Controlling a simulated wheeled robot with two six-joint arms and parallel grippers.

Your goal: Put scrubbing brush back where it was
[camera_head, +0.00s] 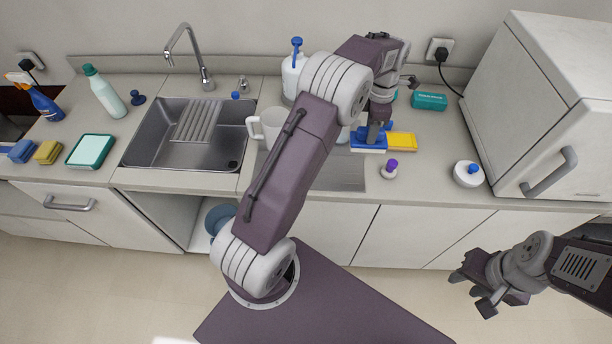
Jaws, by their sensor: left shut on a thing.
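My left gripper (375,134) points down over the counter right of the sink and is shut on a blue item, which looks like the scrubbing brush (368,147). The fingers cover part of it. The brush is at or just above the counter top; I cannot tell whether it touches. A yellow sponge-like block (402,142) lies right beside it. My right gripper (473,291) hangs over the floor in front of the cabinets, with its fingers apart and nothing between them.
The sink (150,160) and a white mug (268,124) are to the left. A small purple-topped item (389,170), a white round dispenser (468,174) and a teal box (429,101) stand near the brush. A white appliance (520,80) bounds the right side.

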